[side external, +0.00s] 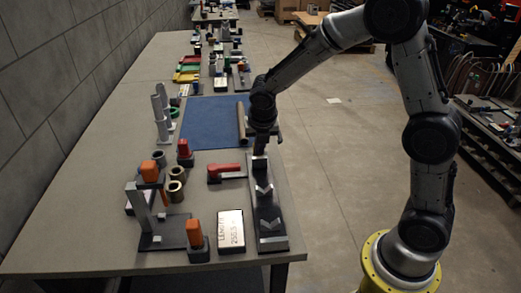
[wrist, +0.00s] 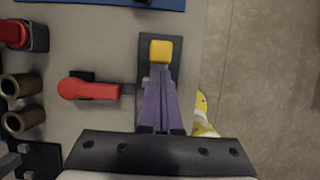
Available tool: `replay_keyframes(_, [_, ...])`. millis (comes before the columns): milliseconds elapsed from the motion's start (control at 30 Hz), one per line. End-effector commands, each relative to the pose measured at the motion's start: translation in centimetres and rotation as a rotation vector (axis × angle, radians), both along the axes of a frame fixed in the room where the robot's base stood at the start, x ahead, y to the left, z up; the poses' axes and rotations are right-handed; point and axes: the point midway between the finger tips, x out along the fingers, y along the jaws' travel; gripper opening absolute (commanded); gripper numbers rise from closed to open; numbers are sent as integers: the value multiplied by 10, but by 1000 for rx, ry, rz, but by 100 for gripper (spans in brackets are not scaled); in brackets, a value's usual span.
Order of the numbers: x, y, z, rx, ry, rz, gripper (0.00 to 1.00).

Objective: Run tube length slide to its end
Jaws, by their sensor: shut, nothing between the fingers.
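The length fixture is a long dark plate (side external: 279,236) with pale V-blocks (side external: 270,224) near the table's right edge. In the wrist view a yellow block (wrist: 161,50) sits on the plate's far end (wrist: 145,70). I cannot tell for certain that it is the slide. My gripper (wrist: 160,76) is shut and empty, its purplish fingers together just on the near side of the yellow block; contact is unclear. In the side view my gripper (side external: 261,151) is low over the far end of the fixture and hides the yellow block.
A red-handled lever (side external: 226,171) lies left of the plate. A display box (side external: 231,232) reading LENGTH stands left of its near end. A brownish tube (side external: 241,121) lies by the right edge of the blue mat (side external: 205,120). Orange-topped fixtures (side external: 194,233) stand further left.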

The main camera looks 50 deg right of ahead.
Motion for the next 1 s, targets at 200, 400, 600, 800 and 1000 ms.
replay_keyframes(200, [0,0,0,0,0,0,0])
replay_keyframes(400, [9,-9,0,0,0,-3,0])
replay_keyframes(600, [16,-17,0,0,0,-1,0])
replay_keyframes(800, [17,-17,0,-2,-2,0,0])
replay_keyframes(1000, [8,-7,1,-1,-3,3,0])
